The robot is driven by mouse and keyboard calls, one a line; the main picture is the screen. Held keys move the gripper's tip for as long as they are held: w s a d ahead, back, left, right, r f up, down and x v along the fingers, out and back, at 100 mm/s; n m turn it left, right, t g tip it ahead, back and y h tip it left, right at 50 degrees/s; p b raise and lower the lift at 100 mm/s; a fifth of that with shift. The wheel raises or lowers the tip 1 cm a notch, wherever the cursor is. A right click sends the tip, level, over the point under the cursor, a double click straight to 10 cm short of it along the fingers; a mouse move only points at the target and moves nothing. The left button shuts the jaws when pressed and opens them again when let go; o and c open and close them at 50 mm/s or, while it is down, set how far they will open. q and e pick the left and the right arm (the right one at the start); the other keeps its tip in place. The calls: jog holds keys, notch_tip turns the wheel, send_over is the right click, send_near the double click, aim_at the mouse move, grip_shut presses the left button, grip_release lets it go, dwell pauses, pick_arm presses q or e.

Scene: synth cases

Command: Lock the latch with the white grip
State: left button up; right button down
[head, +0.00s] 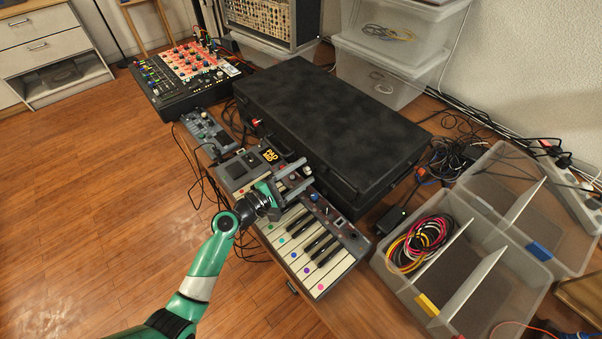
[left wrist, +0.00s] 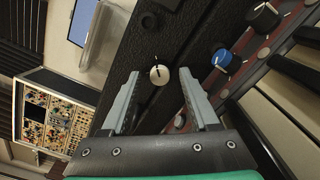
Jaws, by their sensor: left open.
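The black case (head: 320,120) lies closed behind the keyboard synth (head: 335,250). A latch with a white grip (head: 307,170) sits on the case's front side, near my left gripper (head: 303,175). In the left wrist view the white grip (left wrist: 159,74) is a round knob with a dark mark, on the dark case side (left wrist: 140,50). It appears between the two fingertips of my open left gripper (left wrist: 159,84), with a gap on each side. I cannot tell its depth relative to the tips. My right gripper is not in view.
A red grip (head: 257,121) shows farther left on the case front. The synth's blue knob (left wrist: 222,58) is close to one finger. A mixer (head: 190,75) stands at the back left. A clear bin (head: 470,250) with cables stands at the right.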

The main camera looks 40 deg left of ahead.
pick_arm(q)
jog(key=s, duration=0.4)
jog(key=s+p, duration=0.1)
jog(key=s, duration=0.2)
jog(key=s+a+p, duration=0.1)
jog(key=s, duration=0.3)
jog(key=shift+s, duration=0.3)
